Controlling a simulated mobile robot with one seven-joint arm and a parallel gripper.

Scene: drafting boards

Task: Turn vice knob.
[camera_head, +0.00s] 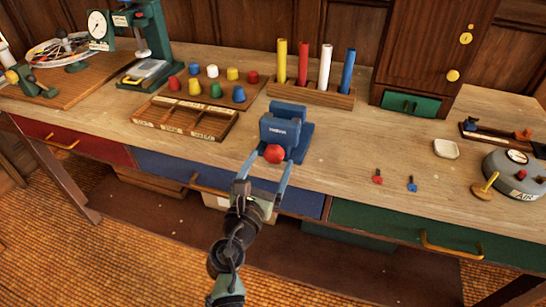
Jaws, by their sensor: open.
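A blue vice (289,127) stands on the workbench near its front edge, in the middle of the head view. Its red round knob (274,154) faces me on the front of the vice. My gripper (268,169) is open. Its two blue fingers reach up toward the knob from below, one on the left and one on the right of it. I cannot tell whether either finger touches the knob.
A sectioned wooden tray (186,131) and a board with coloured caps lie to the left. A wooden rack (311,95) with coloured tubes stands behind the vice. A white dish (446,149) and small red and blue pieces lie to the right, with bare wood between.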

